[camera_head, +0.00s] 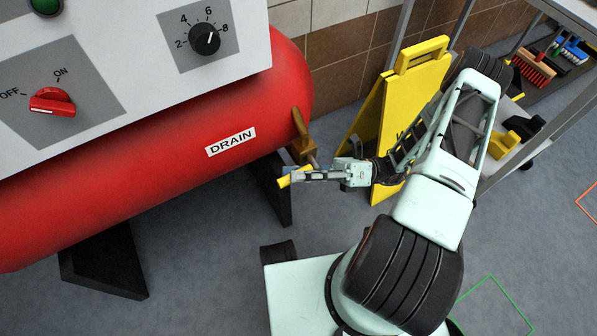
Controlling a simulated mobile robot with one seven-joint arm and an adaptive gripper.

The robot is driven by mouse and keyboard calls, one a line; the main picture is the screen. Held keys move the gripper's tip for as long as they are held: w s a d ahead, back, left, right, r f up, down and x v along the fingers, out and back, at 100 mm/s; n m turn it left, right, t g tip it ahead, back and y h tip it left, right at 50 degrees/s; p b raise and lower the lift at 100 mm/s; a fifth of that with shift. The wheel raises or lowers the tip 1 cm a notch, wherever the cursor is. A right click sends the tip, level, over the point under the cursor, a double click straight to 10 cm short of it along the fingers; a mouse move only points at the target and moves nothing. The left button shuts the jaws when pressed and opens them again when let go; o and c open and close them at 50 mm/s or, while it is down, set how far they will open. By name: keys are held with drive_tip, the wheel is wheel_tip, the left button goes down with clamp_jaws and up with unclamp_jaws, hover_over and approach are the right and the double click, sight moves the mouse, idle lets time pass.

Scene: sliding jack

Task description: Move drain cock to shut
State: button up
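The drain cock (302,150) is a brass-coloured fitting at the lower right end of the red tank (180,150), beside the white DRAIN label (231,142). Its upper part points up and slightly left along the tank's end. My gripper (297,177) reaches in from the right and is just below the cock in the picture. A small bright yellow piece shows at the gripper's tip; I cannot tell whether it is a fingertip or part of the cock. I cannot tell whether the gripper touches the cock. The finger gap is not clear from this view.
A yellow folding sign (388,110) stands close behind my arm. A metal rack (560,115) with brushes is on the right. The white control panel (125,60) with a red switch and a black dial overhangs the tank. Black tank feet (105,262) stand on the grey floor.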

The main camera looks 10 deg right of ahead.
drive_tip(key=v, duration=1.2)
idle(0.5)
